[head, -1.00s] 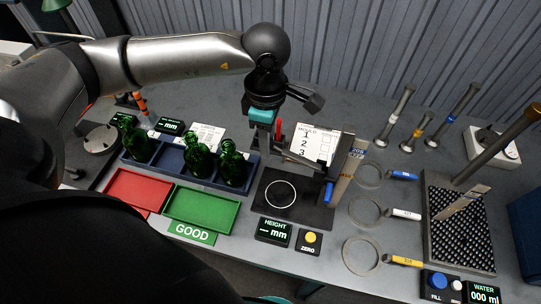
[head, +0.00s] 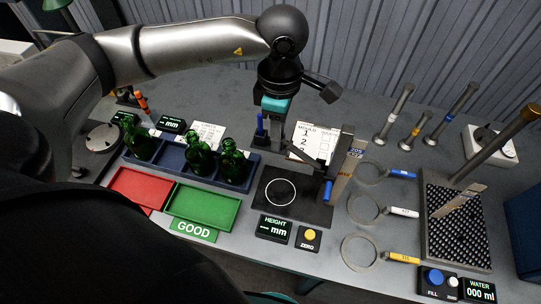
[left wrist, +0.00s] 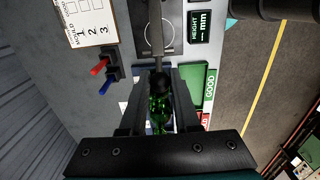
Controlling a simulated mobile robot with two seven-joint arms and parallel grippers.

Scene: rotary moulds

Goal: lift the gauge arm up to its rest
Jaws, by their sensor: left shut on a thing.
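The height gauge (head: 337,160) stands on a black base plate with a white ring. Its gauge arm (head: 312,163) reaches left from the upright toward my left gripper (head: 275,140). In the left wrist view the gauge arm (left wrist: 156,42) runs as a dark bar down to a round black knob (left wrist: 158,84). The fingers of my left gripper (left wrist: 157,78) are shut on this knob end. A blue part (head: 329,190) hangs near the upright. The far end of the arm is hard to make out. My right gripper is not in view.
Green bottles (head: 201,160) stand in a blue rack left of the gauge, close by the gripper. Red (head: 138,188) and green (head: 204,207) trays lie in front. A mould card (head: 312,142) stands behind. Ring gauges (head: 368,208) lie to the right.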

